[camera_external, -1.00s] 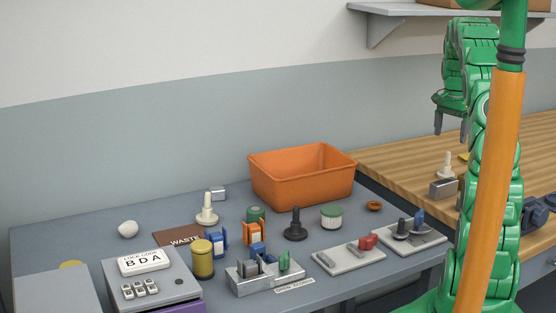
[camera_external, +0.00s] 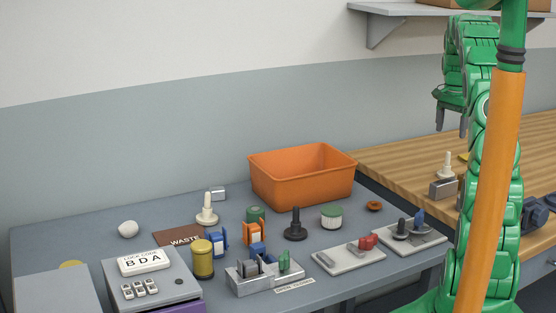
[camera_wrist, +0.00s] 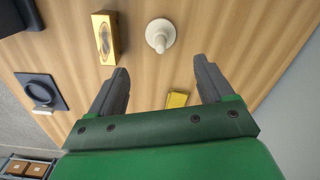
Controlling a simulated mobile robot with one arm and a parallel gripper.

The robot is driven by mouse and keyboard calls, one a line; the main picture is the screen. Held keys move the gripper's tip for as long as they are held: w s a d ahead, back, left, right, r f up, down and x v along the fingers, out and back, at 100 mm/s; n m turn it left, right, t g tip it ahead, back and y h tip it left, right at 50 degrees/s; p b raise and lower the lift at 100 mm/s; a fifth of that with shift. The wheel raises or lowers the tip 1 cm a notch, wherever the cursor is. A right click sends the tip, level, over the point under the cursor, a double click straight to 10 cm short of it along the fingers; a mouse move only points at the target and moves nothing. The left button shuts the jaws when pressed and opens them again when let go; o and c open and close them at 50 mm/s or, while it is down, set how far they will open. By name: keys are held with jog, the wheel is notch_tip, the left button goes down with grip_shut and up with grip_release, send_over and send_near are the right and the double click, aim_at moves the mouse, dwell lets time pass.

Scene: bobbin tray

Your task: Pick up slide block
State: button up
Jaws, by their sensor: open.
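A block that fits the slide block (camera_external: 443,189) lies on the wooden table. It looks grey metallic in the external view and brassy, with an oval mark on one face, in the wrist view (camera_wrist: 104,38). My gripper (camera_external: 451,122) is open and empty above the table. In the wrist view my gripper (camera_wrist: 160,68) has its fingers wide apart. The block lies beyond the left fingertip, outside the gap, and is not touched.
A white peg (camera_external: 447,166) stands beside the block; the wrist view shows it too (camera_wrist: 160,36). A small yellow piece (camera_wrist: 177,99) lies nearer the palm. A dark square part with a ring (camera_wrist: 40,91) is at left. An orange bin (camera_external: 302,183) stands on the grey table.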

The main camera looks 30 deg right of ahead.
jog(key=w+a+n+t, duration=0.25)
jog(key=w+a, duration=0.45)
jog(key=a, duration=0.4)
jog(key=w+a+r+n+t, duration=0.1)
jog(key=w+a+n, duration=0.2)
jog(key=w+a, duration=0.55)
jog(key=w+a+n+t, duration=0.15)
jog(key=w+a, duration=0.25)
jog(key=a, duration=1)
jog(key=w+a+n+t+y, duration=0.1)
jog(key=w+a+n+t, duration=0.2)
jog(key=a, duration=1.7)
jog(key=s+a+r+n+t+h, duration=0.15)
jog(key=s+a+n+t, duration=0.3)
jog(key=a, duration=0.95)
send_near(218, 189)
jog(key=shift+w+d+f+n+y, duration=0.25)
jog(key=shift+w, duration=0.25)
jog(key=shift+x, duration=3.9)
